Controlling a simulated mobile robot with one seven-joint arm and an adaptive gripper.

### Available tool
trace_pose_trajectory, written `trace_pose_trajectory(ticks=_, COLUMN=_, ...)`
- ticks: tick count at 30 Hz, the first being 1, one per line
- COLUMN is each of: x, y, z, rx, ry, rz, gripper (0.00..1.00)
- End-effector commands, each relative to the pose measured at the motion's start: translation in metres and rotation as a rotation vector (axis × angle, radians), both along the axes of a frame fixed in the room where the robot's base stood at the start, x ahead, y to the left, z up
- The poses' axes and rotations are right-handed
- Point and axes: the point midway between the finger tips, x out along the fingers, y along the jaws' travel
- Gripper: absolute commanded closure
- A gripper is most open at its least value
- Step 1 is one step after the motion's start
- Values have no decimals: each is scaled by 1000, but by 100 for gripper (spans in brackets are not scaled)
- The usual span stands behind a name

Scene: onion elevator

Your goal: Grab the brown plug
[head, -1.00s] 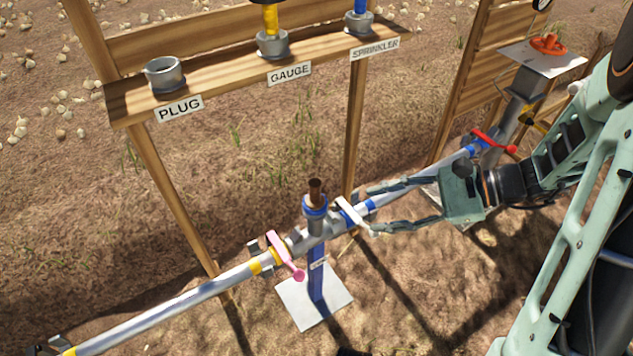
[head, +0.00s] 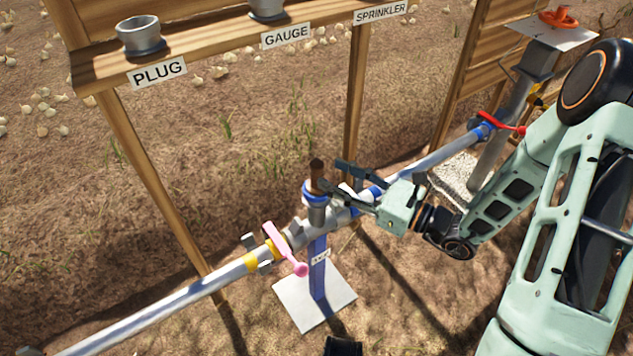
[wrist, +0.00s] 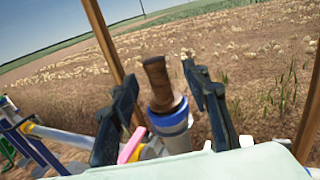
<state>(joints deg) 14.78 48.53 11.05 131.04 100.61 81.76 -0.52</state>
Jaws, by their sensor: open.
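The brown plug (head: 316,174) stands upright in the blue-ringed top of a pipe fitting (head: 316,205). My gripper (head: 330,175) is open beside it, on its right, with the fingers reaching toward the plug. I cannot tell whether a finger touches the plug. The gripper is not shut on anything.
A metal pipe (head: 190,312) with a pink-handled valve (head: 287,255) runs left of the fitting. A red valve handle (head: 500,122) is at the right. A wooden shelf (head: 200,45) behind has a cup (head: 140,38) above the PLUG label (head: 157,72).

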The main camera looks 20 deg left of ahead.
Motion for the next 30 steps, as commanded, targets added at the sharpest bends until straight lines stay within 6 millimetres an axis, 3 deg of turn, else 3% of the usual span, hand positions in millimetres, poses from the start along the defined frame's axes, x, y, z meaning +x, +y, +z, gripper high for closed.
trace_pose_trajectory(ticks=10, x=8, y=45, z=1, rx=-1, ry=-3, rz=3, gripper=57)
trace_pose_trajectory(ticks=20, x=11, y=52, z=3, rx=-2, ry=-2, rz=1, gripper=57)
trace_pose_trajectory(ticks=30, x=11, y=51, z=3, rx=-1, ry=-1, rz=1, gripper=94)
